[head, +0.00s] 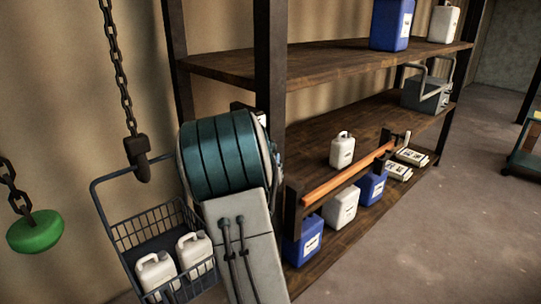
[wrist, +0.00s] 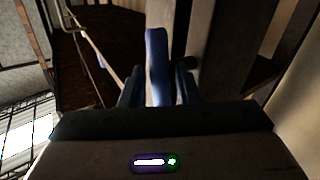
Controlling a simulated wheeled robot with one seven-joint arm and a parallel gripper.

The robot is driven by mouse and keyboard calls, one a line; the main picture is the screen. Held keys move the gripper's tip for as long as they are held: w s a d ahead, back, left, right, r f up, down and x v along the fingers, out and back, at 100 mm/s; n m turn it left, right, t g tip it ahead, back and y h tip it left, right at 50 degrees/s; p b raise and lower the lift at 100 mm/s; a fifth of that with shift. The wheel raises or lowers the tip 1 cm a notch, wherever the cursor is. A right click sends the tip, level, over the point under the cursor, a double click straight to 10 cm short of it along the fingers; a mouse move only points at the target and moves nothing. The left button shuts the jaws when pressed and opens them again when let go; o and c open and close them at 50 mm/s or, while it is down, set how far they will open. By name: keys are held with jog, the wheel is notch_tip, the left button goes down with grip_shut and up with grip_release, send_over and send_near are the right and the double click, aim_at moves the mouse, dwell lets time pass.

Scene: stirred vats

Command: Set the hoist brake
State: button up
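In the head view, a chain with a dark hook block (head: 138,158) hangs at the left. A wire basket (head: 127,235) with two white jugs (head: 157,275) is below it. A green rounded piece (head: 35,232) hangs on a second chain at the far left. I cannot make out a clear brake lever in the head view, and my gripper is hidden there behind my arm. In the wrist view, my gripper (wrist: 160,88) has its fingers apart, with an upright blue piece (wrist: 157,60) between them. I cannot tell whether they touch it.
A wooden shelf unit (head: 230,66) stands at the centre, with blue and white canisters (head: 342,150) and a grey box (head: 425,95). An orange bar (head: 345,174) runs along its front. A dark green cart (head: 525,160) is at the right edge. The floor (head: 430,230) at the right is clear.

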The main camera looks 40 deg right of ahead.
jog(key=shift+x, duration=0.8)
grip_shut()
jog(key=shift+r+m+y+p, duration=0.15)
jog(key=shift+m+y+p, duration=0.3)
jog(key=shift+y, duration=0.15)
jog(key=shift+m+g+y+p, duration=0.3)
jog(key=shift+g+y, duration=0.2)
jog(key=shift+g, duration=0.2)
jog(key=shift+f, duration=0.2)
grip_release()
